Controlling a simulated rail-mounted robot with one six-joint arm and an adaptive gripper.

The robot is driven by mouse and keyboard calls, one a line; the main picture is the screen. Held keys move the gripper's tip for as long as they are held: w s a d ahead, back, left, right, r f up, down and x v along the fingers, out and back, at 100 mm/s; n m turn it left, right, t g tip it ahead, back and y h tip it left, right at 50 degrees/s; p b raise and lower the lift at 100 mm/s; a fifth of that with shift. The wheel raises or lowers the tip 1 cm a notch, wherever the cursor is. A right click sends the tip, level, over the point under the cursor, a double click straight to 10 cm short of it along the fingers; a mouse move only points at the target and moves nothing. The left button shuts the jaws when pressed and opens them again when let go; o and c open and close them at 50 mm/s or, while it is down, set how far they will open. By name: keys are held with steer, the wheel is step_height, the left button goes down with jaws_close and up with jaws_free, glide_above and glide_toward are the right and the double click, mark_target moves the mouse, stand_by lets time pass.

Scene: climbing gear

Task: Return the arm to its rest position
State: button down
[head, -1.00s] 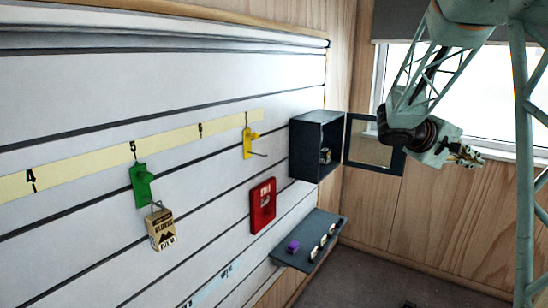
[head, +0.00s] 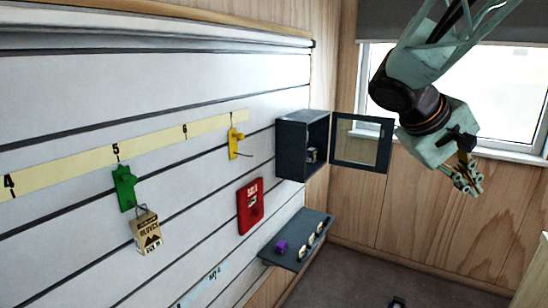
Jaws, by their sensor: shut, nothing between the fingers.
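My gripper (head: 468,183) hangs at the right of the head view, in front of the wood wall below the window. Its fingers are small here, shut and empty, pointing down. It is apart from the open cabinet and from everything on the slatted wall. My arm comes down to it from the top right.
A dark cabinet (head: 290,150) with its glazed door (head: 362,146) swung open is left of my gripper. Floor is mostly clear.

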steer(key=s+a+f+t+y, duration=0.1)
steer(key=s+a+y, duration=0.3)
steer(key=s+a, duration=0.8)
steer(key=s+a+f+t+y, duration=0.1)
steer(key=s+a+f+y, duration=0.2)
steer(key=s+a, duration=1)
steer(key=a+y, duration=0.2)
steer(key=a, duration=0.2)
steer(key=shift+s+f+t, duration=0.2)
steer(key=shift+f+t, duration=0.1)
steer(key=shift+f, duration=0.1)
